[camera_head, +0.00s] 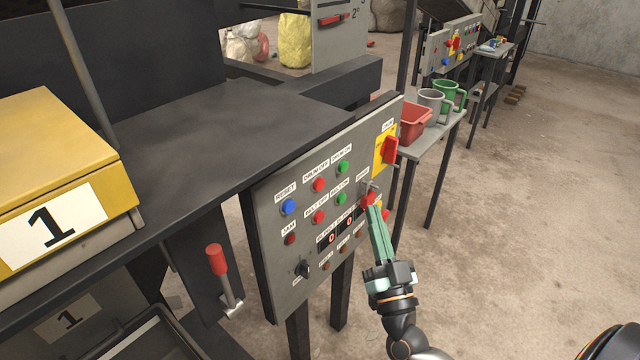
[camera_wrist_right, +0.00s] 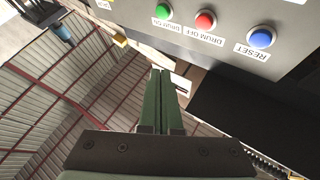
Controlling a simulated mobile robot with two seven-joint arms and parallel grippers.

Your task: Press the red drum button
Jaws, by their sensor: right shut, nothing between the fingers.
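The red DRUM OFF button (camera_head: 320,185) is on the grey control panel (camera_head: 268,235), between the blue RESET button (camera_head: 289,206) and the green DRUM ON button (camera_head: 343,166). In the right wrist view the red button (camera_wrist_right: 205,20) shows upside down near the top, uncovered. My right gripper (camera_head: 371,204) is shut and empty, its green fingers pointing up at the panel's right part, right of and below the red drum button. The fingertips (camera_wrist_right: 160,73) overlap a red part at the panel's right side; contact cannot be told. My left gripper is not in view.
A red BELT OFF button (camera_head: 319,217) and a green one (camera_head: 341,199) sit below the drum row. A red switch on yellow (camera_head: 389,150) is at the panel's upper right. A red-handled lever (camera_head: 217,260) stands left. Mugs (camera_head: 432,103) and a red bin (camera_head: 414,122) stand behind.

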